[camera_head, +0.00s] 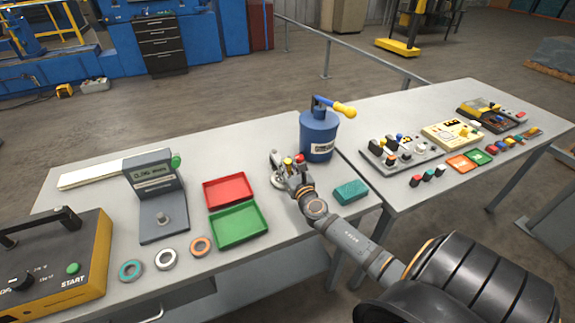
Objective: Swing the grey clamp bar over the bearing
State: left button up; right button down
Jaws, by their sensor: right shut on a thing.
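My right gripper (287,172) is at the far middle of the near table, left of the blue canister. It is shut on a small grey part that I take for the clamp bar. The jaws and wrist hide most of the bar. A small grey metal stand (277,181) shows beside and under the jaws. A yellow tip (287,161) and a red tip (299,158) stick up there. The bearing cannot be made out, nor whether the bar lies over it. My left gripper is not in view.
A blue canister (317,138) with a yellow-handled lever stands close behind. A teal block (351,192) lies right of my arm. Red (229,191) and green (238,226) trays, several rings and a display gauge (155,172) are left. The front table between tray and arm is clear.

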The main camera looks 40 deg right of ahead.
jog(key=shift+s+d+f, duration=0.1)
jog(key=shift+d+f, duration=0.05)
jog(key=shift+f, duration=0.1)
jog(key=c, duration=1.6)
grip_release()
jog(key=o, duration=0.4)
jog(key=shift+s+r, duration=0.1)
jog(key=shift+r, duration=0.1)
jog(key=shift+s, duration=0.25)
jog(key=v, duration=1.1)
jog(key=shift+s, duration=0.2)
